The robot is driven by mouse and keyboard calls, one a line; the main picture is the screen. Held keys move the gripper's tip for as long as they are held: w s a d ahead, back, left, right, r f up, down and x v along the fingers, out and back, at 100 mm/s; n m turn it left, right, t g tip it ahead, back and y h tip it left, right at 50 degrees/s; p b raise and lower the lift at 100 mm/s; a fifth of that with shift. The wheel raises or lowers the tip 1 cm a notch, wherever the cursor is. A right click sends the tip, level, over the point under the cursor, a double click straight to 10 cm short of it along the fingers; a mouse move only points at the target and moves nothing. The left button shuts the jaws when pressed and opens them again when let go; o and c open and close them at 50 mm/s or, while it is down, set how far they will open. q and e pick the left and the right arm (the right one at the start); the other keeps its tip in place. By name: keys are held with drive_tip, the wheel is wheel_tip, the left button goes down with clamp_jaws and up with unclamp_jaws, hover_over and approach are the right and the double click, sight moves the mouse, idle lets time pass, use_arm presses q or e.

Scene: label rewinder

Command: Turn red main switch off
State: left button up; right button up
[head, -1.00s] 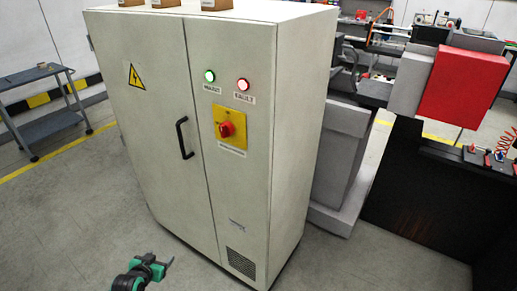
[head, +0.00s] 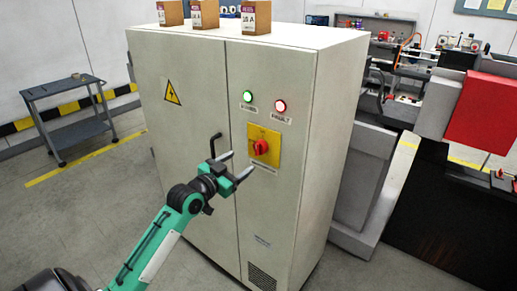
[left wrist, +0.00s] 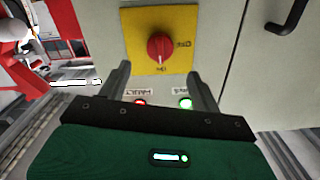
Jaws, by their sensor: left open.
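The red main switch (head: 261,147) is a rotary knob on a yellow plate (head: 272,158) on the right door of a pale cabinet (head: 185,70). The left wrist view shows the red knob (left wrist: 160,47) on its yellow plate (left wrist: 188,16), with ON and OFF lettering beside it. My left gripper (head: 238,164) is open and empty, just left of and below the plate in the head view. In the left wrist view its two fingers (left wrist: 158,80) stand apart, with the knob beyond and between them, not touching it. My right gripper is not in view.
A green lamp (head: 248,96) and a red lamp (head: 280,106) glow above the switch. A black door handle (head: 213,145) is close to my left gripper. Cardboard boxes (head: 256,18) stand on the cabinet. A grey cart (head: 75,115) stands at left.

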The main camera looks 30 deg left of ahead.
sight(256, 151)
use_arm(q)
drive_tip(key=w, duration=0.2)
drive_tip(key=w+p, duration=0.1)
drive_tip(key=w, duration=0.2)
drive_tip(key=w+p, duration=0.1)
drive_tip(key=w, duration=0.2)
drive_tip(key=shift+w+d+r, duration=0.1)
drive_tip(key=shift+d, duration=0.2)
drive_tip(key=shift+w, duration=0.7)
drive_tip(key=c, duration=1)
drive_tip(key=shift+o, duration=0.2)
